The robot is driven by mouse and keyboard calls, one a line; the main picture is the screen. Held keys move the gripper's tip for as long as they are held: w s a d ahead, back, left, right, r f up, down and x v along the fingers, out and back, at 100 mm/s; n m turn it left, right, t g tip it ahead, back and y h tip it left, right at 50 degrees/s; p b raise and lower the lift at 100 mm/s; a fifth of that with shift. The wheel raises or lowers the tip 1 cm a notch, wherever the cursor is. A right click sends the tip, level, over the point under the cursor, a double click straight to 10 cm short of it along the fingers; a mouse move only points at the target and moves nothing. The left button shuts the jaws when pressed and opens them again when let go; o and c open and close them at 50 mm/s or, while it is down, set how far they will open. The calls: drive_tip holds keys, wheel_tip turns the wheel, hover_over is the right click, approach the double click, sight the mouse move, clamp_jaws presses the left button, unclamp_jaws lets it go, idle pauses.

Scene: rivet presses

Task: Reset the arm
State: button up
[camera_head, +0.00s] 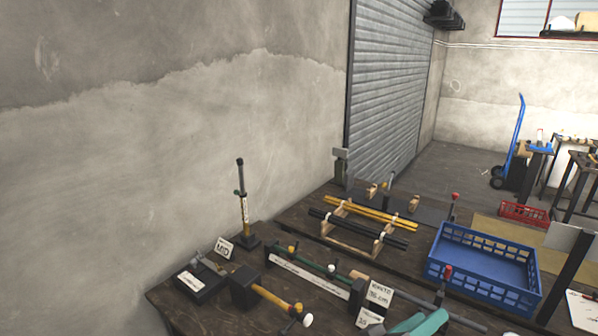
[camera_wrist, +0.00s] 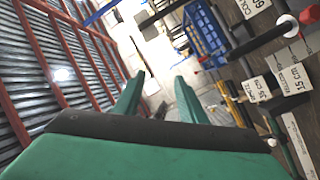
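My gripper (camera_wrist: 160,88) shows in the wrist view as two green fingers, spread apart with nothing between them. The view past the fingers is tilted, with the bench on the right and the ceiling or shutter ribs on the left. In the head view, teal parts of my gripper (camera_head: 418,324) show at the bottom edge, over the front of the workbench. Its fingertips seem apart from the bench items, but the height above the bench is hard to tell. The rest of my arm is mostly out of the head view.
The dark workbench (camera_head: 215,318) carries a blue crate (camera_head: 484,262), yellow and black rods on wooden rests, a yellow-handled hammer (camera_head: 270,298), a lever press (camera_head: 243,207) and white label cards (camera_head: 380,291). A blue hand truck (camera_head: 516,135) stands beyond. The blue crate also shows in the wrist view (camera_wrist: 207,38).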

drive_tip(key=s+a+f+n+t+y, duration=0.45)
drive_tip(key=a+f+y, duration=0.2)
drive_tip(key=f, duration=0.35)
drive_tip(key=s+a+f+n+t+y, duration=0.3)
drive_tip(key=s+a+f+n+y, duration=0.15)
drive_tip(key=a+f, duration=0.4)
drive_tip(key=s+a+f+m+y, duration=0.2)
drive_tip(key=s+a+f+m, duration=0.1)
drive_tip(key=s, duration=0.8)
drive_tip(key=s+a+f+m+g+y, duration=0.1)
drive_tip(key=s+a+f+m, duration=0.3)
drive_tip(key=s, duration=0.7)
drive_tip(key=shift+s+a+m+y, duration=0.25)
drive_tip(key=shift+a+y, duration=0.25)
drive_tip(key=shift+a, duration=0.55)
